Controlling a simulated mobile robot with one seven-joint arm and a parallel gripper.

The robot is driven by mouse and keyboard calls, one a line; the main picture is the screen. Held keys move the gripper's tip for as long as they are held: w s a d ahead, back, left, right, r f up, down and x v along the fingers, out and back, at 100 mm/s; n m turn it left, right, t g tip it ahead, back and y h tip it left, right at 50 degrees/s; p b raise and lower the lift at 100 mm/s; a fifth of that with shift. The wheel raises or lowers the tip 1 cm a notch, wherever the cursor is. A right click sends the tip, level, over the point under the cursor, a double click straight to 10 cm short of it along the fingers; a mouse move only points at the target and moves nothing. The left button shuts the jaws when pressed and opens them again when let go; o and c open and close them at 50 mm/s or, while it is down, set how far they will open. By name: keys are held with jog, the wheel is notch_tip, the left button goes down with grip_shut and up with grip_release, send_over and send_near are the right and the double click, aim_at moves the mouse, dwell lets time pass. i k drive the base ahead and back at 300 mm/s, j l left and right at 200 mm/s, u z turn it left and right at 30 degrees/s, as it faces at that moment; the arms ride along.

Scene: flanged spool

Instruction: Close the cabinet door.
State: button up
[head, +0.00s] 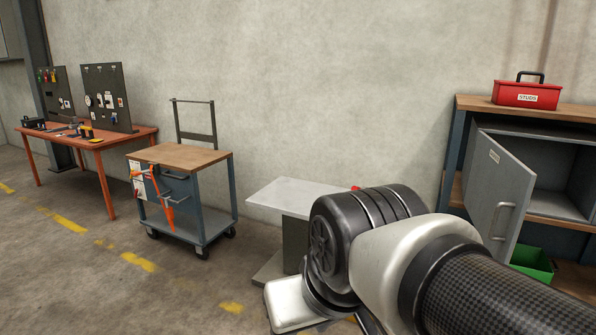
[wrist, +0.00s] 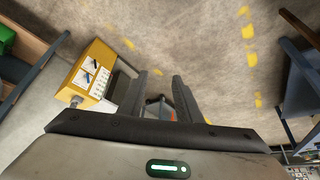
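The grey cabinet door (head: 500,185) stands open at the right of the head view, swung out toward the camera. It has a small label near its top and a bar handle (head: 503,219) near its lower free edge. The grey cabinet (head: 572,178) behind it shows an open, seemingly empty interior. In the wrist view my gripper (wrist: 160,84) has its two fingers apart, with nothing held between them. The floor and a distant, unclear object show beyond the fingers. I cannot make out the door in the wrist view. The gripper is hidden in the head view.
A red toolbox (head: 527,94) sits on the shelf unit (head: 470,103); a green bin (head: 533,262) is below the cabinet. A pale-topped stand (head: 290,195) is behind my arm. A cart (head: 185,155) and orange workbench (head: 110,143) stand left. A yellow box (wrist: 95,75) shows in the wrist view.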

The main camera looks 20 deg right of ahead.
aim_at(500, 188)
jog(key=z, duration=1.7)
jog(key=i+l+u, duration=0.1)
jog(key=i+l, duration=0.2)
jog(key=i, duration=0.25)
jog(key=i+l, duration=0.3)
jog(key=i, duration=0.25)
jog(key=u, duration=0.05)
